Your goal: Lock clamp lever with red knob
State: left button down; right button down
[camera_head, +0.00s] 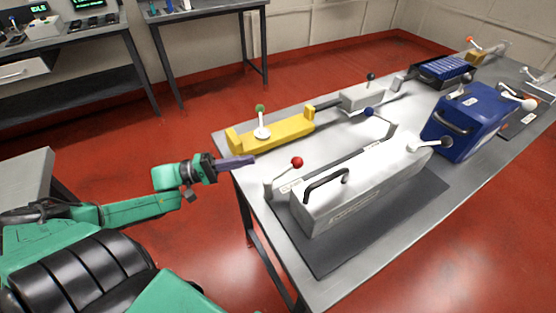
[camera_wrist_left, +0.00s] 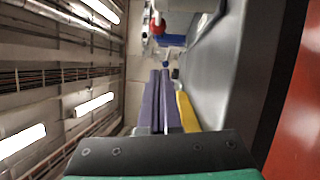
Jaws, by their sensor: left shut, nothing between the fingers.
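The clamp lever with the red knob (camera_head: 297,162) stands at the near left end of a white box (camera_head: 365,190) on the workbench. Its red knob also shows at the top of the left wrist view (camera_wrist_left: 157,27). My left gripper (camera_head: 252,160) is shut and empty, its purple fingers pointing right, to the left of the red knob and apart from it. In the left wrist view the gripper's fingers (camera_wrist_left: 160,75) lie side by side. My right gripper is not in view.
A yellow block (camera_head: 275,133) with a green-knobbed lever (camera_head: 260,108) sits behind the white box. A blue box (camera_head: 472,120) stands farther right. The white box has a black handle (camera_head: 325,184). Red floor is clear left of the bench.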

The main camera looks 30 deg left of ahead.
aim_at(285, 170)
pick_arm(q)
jog(key=x, duration=0.6)
jog(key=d, duration=0.2)
jog(key=d+r+p, duration=0.1)
jog(key=shift+s+d, duration=0.25)
jog(key=shift+s, duration=0.05)
jog(key=shift+d+f, duration=0.1)
jog(key=shift+d, duration=0.1)
